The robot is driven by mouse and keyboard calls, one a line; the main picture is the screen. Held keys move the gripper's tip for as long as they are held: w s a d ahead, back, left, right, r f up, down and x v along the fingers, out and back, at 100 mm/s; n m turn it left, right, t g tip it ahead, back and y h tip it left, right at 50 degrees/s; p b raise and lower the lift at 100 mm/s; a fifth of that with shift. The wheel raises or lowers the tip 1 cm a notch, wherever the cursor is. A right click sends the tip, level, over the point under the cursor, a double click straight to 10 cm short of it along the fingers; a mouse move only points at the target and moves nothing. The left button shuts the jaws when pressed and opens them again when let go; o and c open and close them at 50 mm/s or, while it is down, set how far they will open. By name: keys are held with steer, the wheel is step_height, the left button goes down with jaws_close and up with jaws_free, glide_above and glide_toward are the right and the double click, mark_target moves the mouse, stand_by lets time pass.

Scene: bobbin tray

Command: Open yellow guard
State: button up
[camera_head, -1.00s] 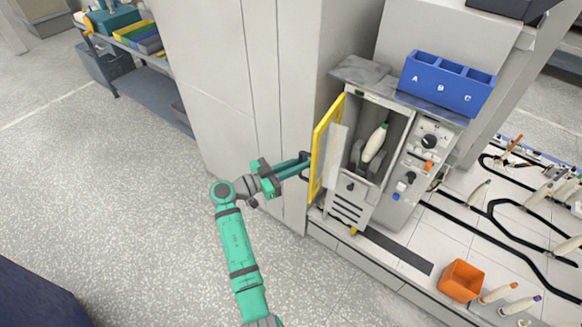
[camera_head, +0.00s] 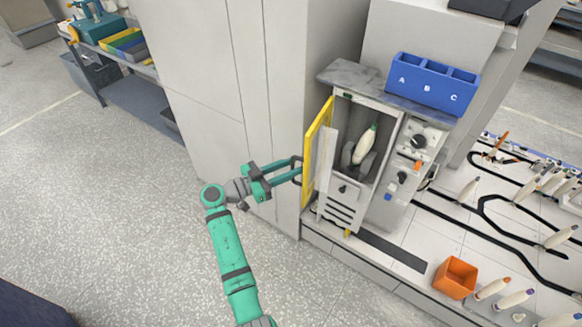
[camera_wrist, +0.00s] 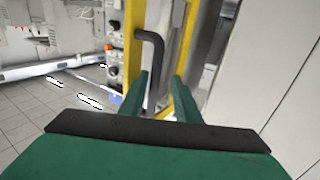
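The yellow guard (camera_head: 317,150) is a yellow-framed door with a clear panel on the front left of the machine. It stands swung outward, and the bay behind it is exposed. A white bobbin with a green tip (camera_head: 366,145) leans inside the bay. The guard's dark bar handle (camera_wrist: 152,70) is on its outer face. My gripper (camera_head: 298,170) is at the handle from the left. In the wrist view, its green fingers (camera_wrist: 160,78) are apart, with the handle between or just beyond them and a gap toward the right finger.
A tall grey cabinet (camera_head: 215,90) stands close behind my gripper. The control panel (camera_head: 408,160) is right of the bay, and a blue A-B-C bin (camera_head: 432,85) sits on top. An orange box (camera_head: 455,278) and several bobbins lie at right. The floor at left is clear.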

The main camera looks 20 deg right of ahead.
steer(key=shift+a, duration=0.15)
steer(key=a, duration=1)
steer(key=shift+s+a, duration=0.25)
steer(key=shift+s, duration=0.2)
